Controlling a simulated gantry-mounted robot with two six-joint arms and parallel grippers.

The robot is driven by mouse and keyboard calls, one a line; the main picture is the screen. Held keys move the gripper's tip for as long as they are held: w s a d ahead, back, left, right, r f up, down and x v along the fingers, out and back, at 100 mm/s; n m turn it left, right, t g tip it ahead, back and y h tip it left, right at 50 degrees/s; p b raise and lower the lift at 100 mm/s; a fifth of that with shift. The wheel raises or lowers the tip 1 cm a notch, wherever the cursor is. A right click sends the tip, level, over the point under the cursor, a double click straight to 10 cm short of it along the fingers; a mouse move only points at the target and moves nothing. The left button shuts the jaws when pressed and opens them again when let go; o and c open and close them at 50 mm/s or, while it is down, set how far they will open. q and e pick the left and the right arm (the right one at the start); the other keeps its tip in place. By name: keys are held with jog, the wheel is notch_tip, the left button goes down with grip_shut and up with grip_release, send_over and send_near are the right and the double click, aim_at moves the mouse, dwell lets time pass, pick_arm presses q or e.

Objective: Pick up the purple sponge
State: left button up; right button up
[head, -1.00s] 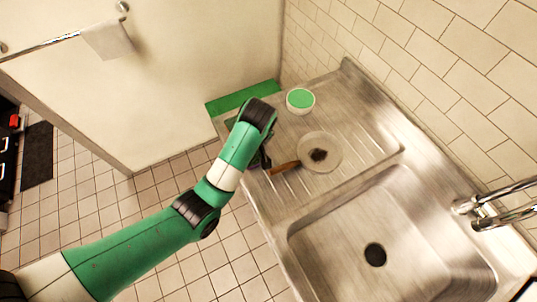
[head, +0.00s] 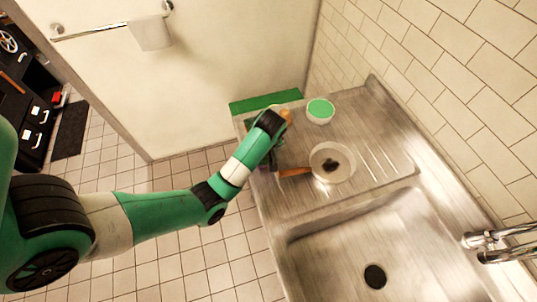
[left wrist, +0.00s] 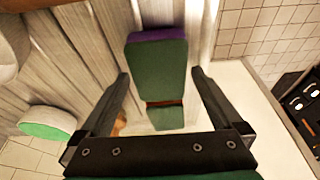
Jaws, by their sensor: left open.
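The purple sponge (left wrist: 158,36) is in the left wrist view, its purple side showing at the top edge and its broad green face towards the camera. It lies on the metal drainboard. My left gripper (left wrist: 160,74) is open above it, one finger on each side, with visible gaps at both sides. A smaller green-faced block with a reddish-brown edge (left wrist: 165,117) sits just below the sponge in that view. In the head view my left arm hides most of the sponge and the fingertips. My right gripper is not in view.
A round white container with a green top (head: 320,110) stands at the back of the drainboard. A pale bowl (head: 345,150) with something dark inside and a wooden handle (head: 294,172) lie nearer. The sink basin (head: 340,240) is in front, the faucet (head: 490,240) at right.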

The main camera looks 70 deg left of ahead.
pick_arm(q)
jog(key=shift+f, duration=0.25)
dwell(0.4)
jog(key=c, duration=1.2)
jog(key=shift+o, duration=0.2)
jog(key=shift+r, duration=0.1)
